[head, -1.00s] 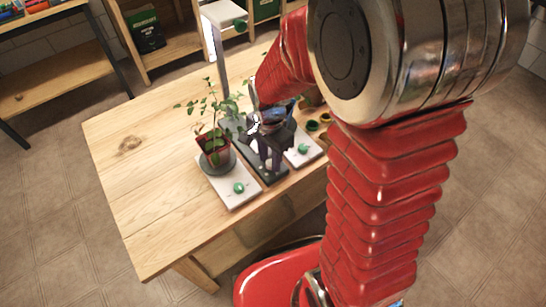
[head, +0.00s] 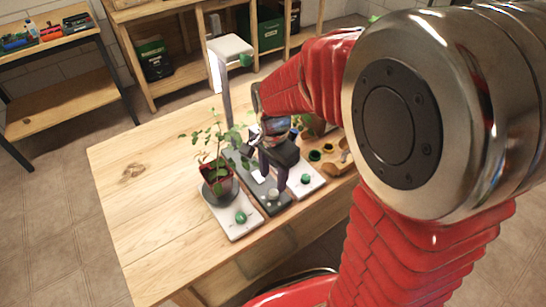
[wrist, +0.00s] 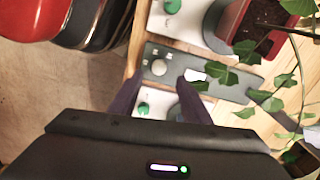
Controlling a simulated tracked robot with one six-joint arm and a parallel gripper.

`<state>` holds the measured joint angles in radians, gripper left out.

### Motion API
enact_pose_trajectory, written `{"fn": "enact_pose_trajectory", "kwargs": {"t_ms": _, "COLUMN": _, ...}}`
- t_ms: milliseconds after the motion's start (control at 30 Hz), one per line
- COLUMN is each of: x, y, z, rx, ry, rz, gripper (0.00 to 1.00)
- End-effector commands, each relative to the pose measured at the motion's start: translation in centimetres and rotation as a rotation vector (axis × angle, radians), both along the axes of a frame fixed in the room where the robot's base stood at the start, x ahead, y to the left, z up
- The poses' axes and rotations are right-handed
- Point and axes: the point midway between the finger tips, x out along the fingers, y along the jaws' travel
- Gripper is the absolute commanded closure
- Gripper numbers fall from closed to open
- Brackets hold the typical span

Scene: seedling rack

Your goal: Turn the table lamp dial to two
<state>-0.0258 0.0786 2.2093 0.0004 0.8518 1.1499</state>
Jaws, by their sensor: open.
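The table lamp has a grey upright post (head: 224,95) and a white head (head: 230,46). Its long dark grey base (head: 277,207) lies between two white bases. A pale grey round dial (head: 272,194) sits near the base's front end; small pale marks lie beside it in the wrist view (wrist: 160,67), too small to read. My gripper (head: 272,176) is open above the lamp base. In the wrist view its two dark fingers (wrist: 158,80) appear on either side of the dial, apart from each other. Whether they touch the dial I cannot tell.
White bases with green knobs flank the lamp base, one left (head: 240,217) and one right (head: 305,178). A potted plant (head: 222,187) stands close on the left, its leaves near my gripper. A wooden holder (head: 340,160) is at right. The table's left side is clear.

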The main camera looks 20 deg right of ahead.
Motion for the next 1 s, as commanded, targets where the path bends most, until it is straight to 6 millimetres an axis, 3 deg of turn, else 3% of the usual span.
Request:
{"fn": "enact_pose_trajectory", "kwargs": {"t_ms": 200, "x": 0.2, "y": 0.0, "z": 4.0, "rx": 0.000, "ry": -0.004, "rz": 0.000, "gripper": 0.57}}
{"fn": "enact_pose_trajectory", "kwargs": {"t_ms": 400, "x": 0.2, "y": 0.0, "z": 6.5, "rx": 0.000, "ry": -0.002, "rz": 0.000, "gripper": 0.57}}
{"fn": "enact_pose_trajectory", "kwargs": {"t_ms": 1000, "x": 0.1, "y": 0.0, "z": 7.3, "rx": 0.000, "ry": -0.001, "rz": 0.000, "gripper": 0.57}}
